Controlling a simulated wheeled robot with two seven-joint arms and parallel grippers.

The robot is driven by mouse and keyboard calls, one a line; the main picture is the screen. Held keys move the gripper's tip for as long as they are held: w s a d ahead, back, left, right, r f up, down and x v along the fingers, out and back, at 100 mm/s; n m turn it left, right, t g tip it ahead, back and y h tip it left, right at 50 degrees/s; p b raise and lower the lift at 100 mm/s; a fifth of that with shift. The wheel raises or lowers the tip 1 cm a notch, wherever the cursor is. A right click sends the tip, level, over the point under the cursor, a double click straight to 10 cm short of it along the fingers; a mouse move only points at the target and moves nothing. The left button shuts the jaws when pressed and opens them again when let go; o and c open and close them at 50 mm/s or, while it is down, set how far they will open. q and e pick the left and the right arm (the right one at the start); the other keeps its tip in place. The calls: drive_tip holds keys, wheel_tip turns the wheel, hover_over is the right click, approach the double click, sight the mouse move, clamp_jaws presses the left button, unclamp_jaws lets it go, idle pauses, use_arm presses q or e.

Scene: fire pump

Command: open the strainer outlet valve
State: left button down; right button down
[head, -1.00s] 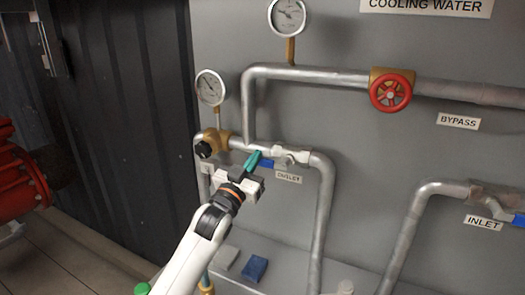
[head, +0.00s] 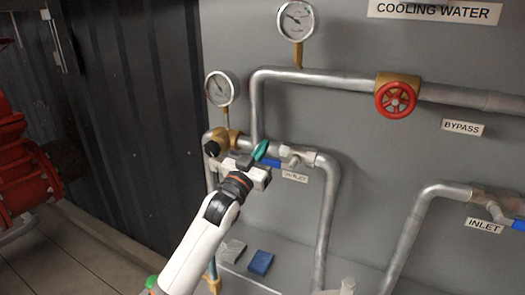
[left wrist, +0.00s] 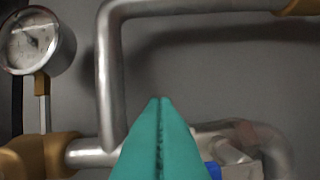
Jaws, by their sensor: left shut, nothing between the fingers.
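The outlet valve (head: 293,155) sits on the short horizontal pipe above a partly covered label (head: 295,177) that seems to read OUTLET. Its blue handle (head: 271,164) points left along the pipe. In the left wrist view, only a bit of the blue handle (left wrist: 213,170) shows at the lower right of the fingers. My left gripper (head: 261,150) has its teal fingers shut and empty, at the handle's left end and slightly above it. I cannot tell whether they touch. The fingers (left wrist: 160,135) hide part of the pipe in the wrist view. My right gripper is not in view.
A brass fitting (head: 222,141) and a gauge (head: 221,89) stand left of the gripper. The bypass pipe with a red wheel (head: 395,99) runs above. The inlet valve (head: 497,212) is at the far right. A blue block (head: 260,262) lies on the ledge below.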

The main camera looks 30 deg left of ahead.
use_arm(q)
drive_tip(key=b+v, duration=0.4)
drive_tip(key=v, duration=0.6)
drive_tip(key=shift+d+r, duration=0.2)
drive_tip(key=shift+r, duration=0.15)
